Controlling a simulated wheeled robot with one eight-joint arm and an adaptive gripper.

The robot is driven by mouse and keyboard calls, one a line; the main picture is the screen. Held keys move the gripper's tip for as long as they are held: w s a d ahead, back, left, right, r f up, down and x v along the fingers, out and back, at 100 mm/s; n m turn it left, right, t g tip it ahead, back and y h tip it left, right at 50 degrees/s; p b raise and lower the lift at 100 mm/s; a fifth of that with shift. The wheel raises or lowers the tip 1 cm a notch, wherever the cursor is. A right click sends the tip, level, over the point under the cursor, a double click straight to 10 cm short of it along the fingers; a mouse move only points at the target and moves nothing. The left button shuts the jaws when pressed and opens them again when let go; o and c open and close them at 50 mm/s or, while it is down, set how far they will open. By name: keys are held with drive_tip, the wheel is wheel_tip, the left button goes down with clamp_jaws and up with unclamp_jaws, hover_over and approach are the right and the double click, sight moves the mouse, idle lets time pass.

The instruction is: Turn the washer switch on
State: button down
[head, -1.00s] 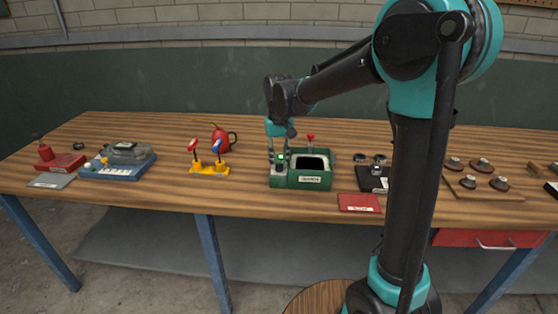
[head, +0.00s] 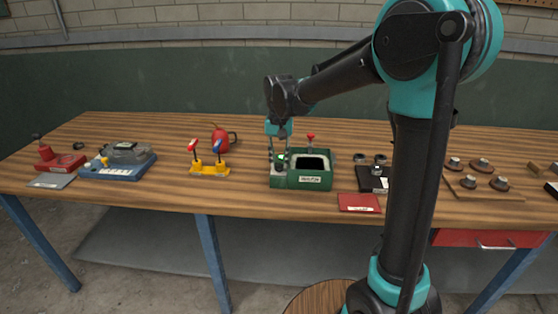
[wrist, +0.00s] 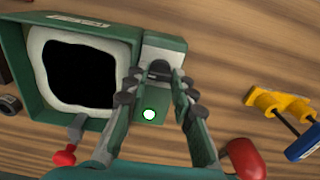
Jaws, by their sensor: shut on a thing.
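The washer (head: 318,185) is a green box on the bench with a white label and a dark square basin. It also shows in the wrist view (wrist: 28,75), where the basin has an uneven white border. A small lamp (wrist: 149,114) glows pale green on the washer's side block. The dark washer switch (wrist: 159,70) sits on that block, partly hidden by my fingers. My gripper (wrist: 155,82) points down over the block, its fingertips on both sides of the switch and shut on it. In the head view my gripper (head: 278,155) hides part of the block.
A red-knobbed lever (wrist: 64,157) stands beside the basin. A yellow base (head: 210,169) with red and blue levers and a red oil can (head: 221,139) are to the left. A red card (head: 359,203) and a black box (head: 374,180) are to the right.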

drive_tip(key=c, duration=1.3)
unclamp_jaws()
drive_tip(key=shift+o, duration=0.2)
drive_tip(key=shift+w+r, duration=0.15)
drive_tip(key=shift+r, duration=0.35)
drive_tip(key=shift+a+r, duration=0.1)
drive_tip(key=shift+r, duration=3.4)
